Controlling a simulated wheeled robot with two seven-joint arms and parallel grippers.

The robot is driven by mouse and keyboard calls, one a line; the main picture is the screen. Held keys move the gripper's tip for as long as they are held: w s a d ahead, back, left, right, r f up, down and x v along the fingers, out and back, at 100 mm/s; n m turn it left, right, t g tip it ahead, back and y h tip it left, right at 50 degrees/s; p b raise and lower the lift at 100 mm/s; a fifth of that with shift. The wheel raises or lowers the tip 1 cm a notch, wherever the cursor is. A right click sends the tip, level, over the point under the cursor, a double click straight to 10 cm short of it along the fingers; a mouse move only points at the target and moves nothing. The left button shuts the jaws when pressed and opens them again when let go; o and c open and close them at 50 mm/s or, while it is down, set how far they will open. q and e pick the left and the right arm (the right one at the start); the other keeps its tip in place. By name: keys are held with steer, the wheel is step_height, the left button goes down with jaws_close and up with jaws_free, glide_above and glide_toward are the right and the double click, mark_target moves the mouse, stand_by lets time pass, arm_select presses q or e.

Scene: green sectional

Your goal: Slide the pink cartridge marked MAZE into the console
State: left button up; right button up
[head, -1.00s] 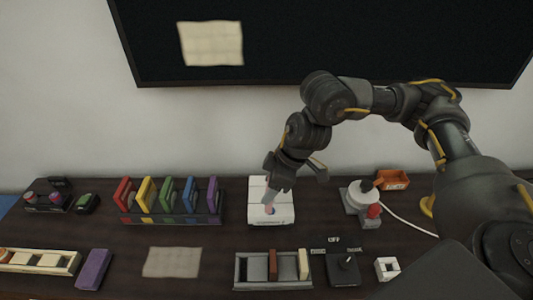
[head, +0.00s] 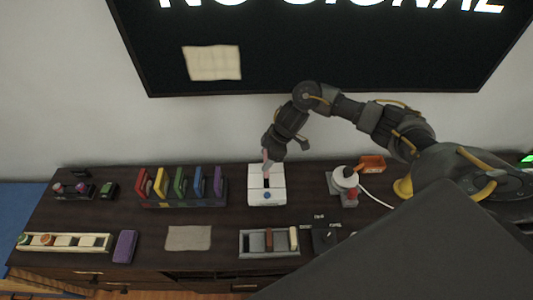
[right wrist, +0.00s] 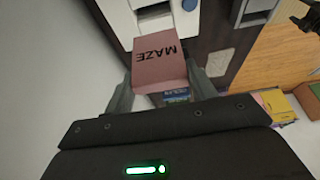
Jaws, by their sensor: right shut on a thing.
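The pink cartridge (right wrist: 160,62) marked MAZE is between the fingers of my right gripper (right wrist: 160,85) in the right wrist view. In the head view it shows as a small pink patch (head: 265,157) at my right gripper (head: 268,154), over the back of the console. The white console (head: 266,197) stands on the table, with a dark slot and a blue button on top. Part of it also shows in the right wrist view (right wrist: 118,18). I cannot tell whether the cartridge touches the console. My left gripper is not in view.
A rack of several coloured cartridges (head: 185,200) stands left of the console. A white joystick unit (head: 342,182) and an orange tray (head: 371,163) are to its right. A grey divided tray (head: 255,243) and a purple block (head: 124,246) lie in front. The screen (head: 330,60) hangs behind.

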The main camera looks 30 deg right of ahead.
steer(key=shift+r+p, duration=0.15)
steer(key=shift+p, duration=0.2)
steer(key=shift+f+b, duration=1.85)
steer(key=shift+f, duration=1.2)
steer(key=shift+d+p, duration=0.1)
steer(key=shift+p, duration=0.85)
steer(key=shift+f+b, duration=1.7)
steer(key=shift+f, duration=0.8)
steer(key=o, duration=1)
steer(key=shift+o, duration=0.2)
steer(key=b+v, duration=0.1)
steer(key=v, duration=0.9)
steer(key=shift+r, duration=0.4)
